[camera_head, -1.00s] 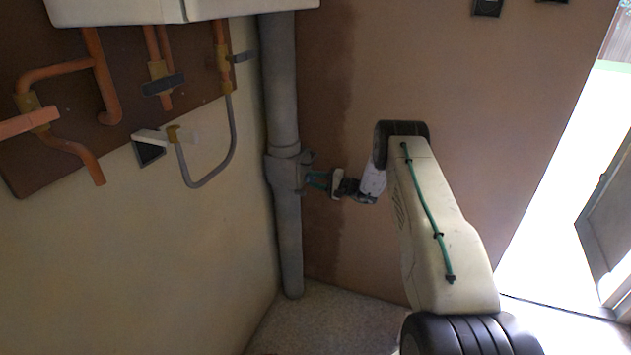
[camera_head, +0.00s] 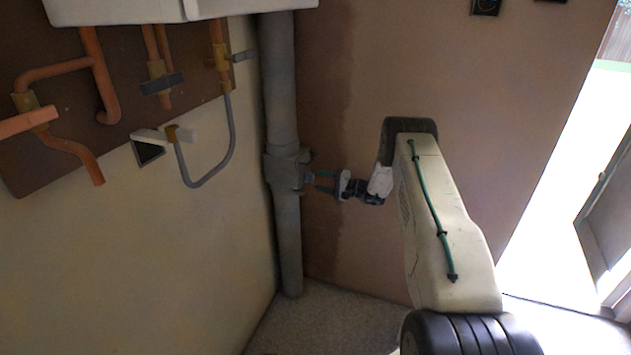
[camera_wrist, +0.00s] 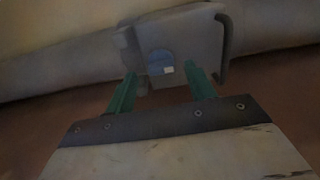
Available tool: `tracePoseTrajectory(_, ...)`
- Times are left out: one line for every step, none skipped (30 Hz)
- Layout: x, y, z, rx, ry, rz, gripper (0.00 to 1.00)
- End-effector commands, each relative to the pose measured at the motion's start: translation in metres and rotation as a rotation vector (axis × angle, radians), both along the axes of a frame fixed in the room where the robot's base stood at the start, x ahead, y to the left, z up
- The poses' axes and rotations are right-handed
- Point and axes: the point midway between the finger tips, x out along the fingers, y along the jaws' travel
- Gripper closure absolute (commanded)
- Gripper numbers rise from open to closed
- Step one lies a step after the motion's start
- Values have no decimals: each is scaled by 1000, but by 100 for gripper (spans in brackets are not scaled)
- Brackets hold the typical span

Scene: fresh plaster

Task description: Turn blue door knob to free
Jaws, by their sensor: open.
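The blue knob (camera_wrist: 160,61) is a small round dial with a pale rectangular mark, set on a grey box-like fitting (camera_wrist: 184,36) on the grey pipe. The same fitting shows in the head view (camera_head: 284,170), partway down the vertical pipe. My gripper (camera_wrist: 158,82) has green fingers, spread open, one on each side below the knob in the wrist view. The fingertips reach the lower part of the fitting in that picture; I cannot tell whether they touch it. In the head view my gripper (camera_head: 322,182) points left at the fitting, and the knob is mostly hidden.
The grey pipe (camera_head: 283,90) runs down the corner to the speckled floor (camera_head: 330,310). Copper pipes (camera_head: 55,70) and a grey hose (camera_head: 231,140) are on the left wall. A bright doorway (camera_head: 560,190) is at the right. The brown wall (camera_head: 430,70) lies behind my arm.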

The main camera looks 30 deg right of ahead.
Motion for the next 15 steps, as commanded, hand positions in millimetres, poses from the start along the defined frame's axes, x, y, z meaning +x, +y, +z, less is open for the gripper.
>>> tracePoseTrajectory(-8,-7,0,0,1,-3,45)
tracePoseTrajectory(-12,-10,0,1,1,-3,45)
tracePoseTrajectory(-17,-14,0,1,1,-3,45)
tracePoseTrajectory(-21,-17,0,1,1,-2,45)
tracePoseTrajectory(-24,-19,-1,1,1,-1,45)
tracePoseTrajectory(-28,-22,0,0,1,-2,45)
tracePoseTrajectory(-31,-24,0,1,1,-2,45)
tracePoseTrajectory(-33,-26,0,1,1,-2,45)
tracePoseTrajectory(-35,-27,0,1,1,-1,45)
tracePoseTrajectory(-36,-28,0,1,1,-1,45)
tracePoseTrajectory(-37,-28,0,1,1,0,45)
tracePoseTrajectory(-38,-29,0,1,1,1,45)
tracePoseTrajectory(-38,-29,0,1,1,1,45)
tracePoseTrajectory(-38,-29,0,1,1,1,45)
tracePoseTrajectory(-38,-29,0,0,0,1,45)
